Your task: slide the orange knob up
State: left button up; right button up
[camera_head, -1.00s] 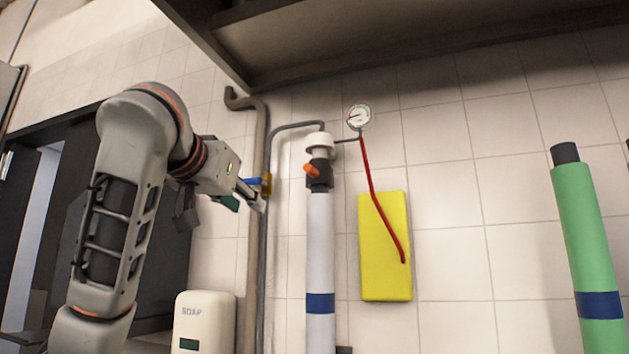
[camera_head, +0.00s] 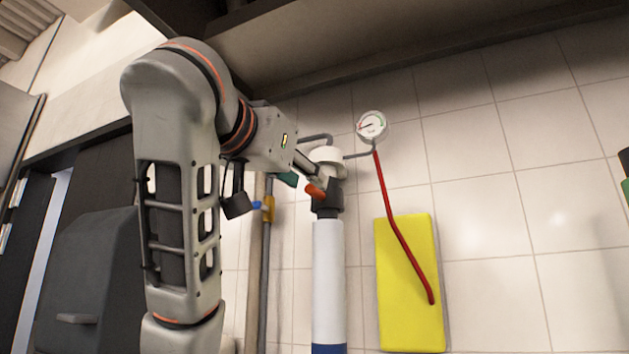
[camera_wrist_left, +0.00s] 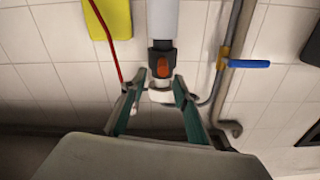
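The orange knob (camera_head: 315,190) sticks out of the black collar (camera_head: 328,200) below the white cap of a white cylinder (camera_head: 328,275). My left gripper (camera_head: 308,176) is at the collar and cap, close to the knob, and partly covers this area. In the left wrist view, which shows the scene upside down, my left gripper (camera_wrist_left: 154,86) is open with green-lined fingers spread apart. The orange knob (camera_wrist_left: 163,68) shows just beyond the fingertips, toward the right one, and the white cap lies between the fingers. Contact cannot be told. My right gripper is not in view.
A blue-handled brass valve (camera_head: 268,208) sits on a pipe left of the cylinder. A gauge (camera_head: 371,126) with a red hose (camera_head: 392,215) and a yellow panel (camera_head: 400,320) are to its right. A dark-edged shelf (camera_head: 400,50) hangs overhead. Tiled wall lies behind.

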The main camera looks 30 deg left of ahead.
aim_at(316, 193)
pick_arm(q)
jog(key=shift+w+a+f+p, duration=0.1)
jog(key=shift+w+a+p, duration=0.05)
jog(key=shift+w+p, duration=0.55)
jog(key=w, duration=0.1)
jog(key=w+p, duration=0.2)
jog(key=shift+w+a+f, duration=0.15)
jog(key=shift+a, duration=0.15)
jog(key=shift+w+f+p, duration=0.1)
jog(key=shift+w+p, duration=0.25)
jog(key=shift+w, duration=0.65)
grip_shut()
